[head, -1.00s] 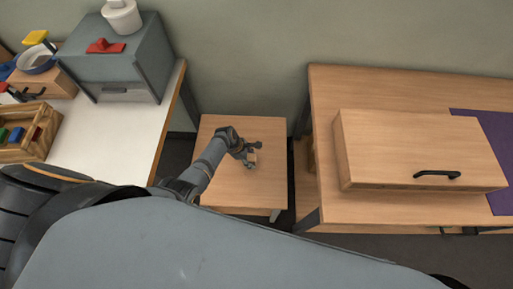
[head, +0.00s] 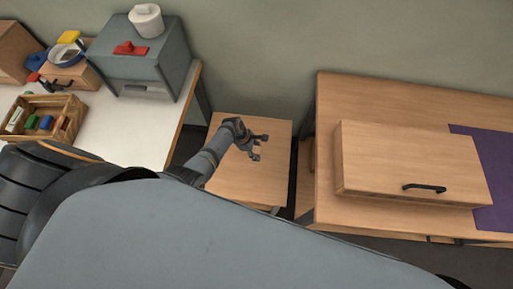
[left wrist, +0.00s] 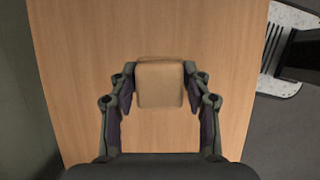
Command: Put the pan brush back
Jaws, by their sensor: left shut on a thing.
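My left gripper (head: 259,146) is over the small low wooden table (head: 240,182) between the two larger tables. It is shut on a tan block (head: 257,151). In the left wrist view the block (left wrist: 160,86) sits squarely between the two fingers of the gripper (left wrist: 160,80), with the wooden tabletop behind it. The block may be the pan brush's body, but no bristles show, so I cannot tell. Whether it touches the tabletop is also unclear. My right gripper is not in view.
On the white table (head: 137,128) stand a grey box (head: 155,65) with a red piece (head: 130,47) and white pot (head: 146,20), a blue-rimmed pan (head: 66,53) and a wooden crate (head: 72,99). A large wooden case (head: 400,160) lies on the right table. The small tabletop is otherwise clear.

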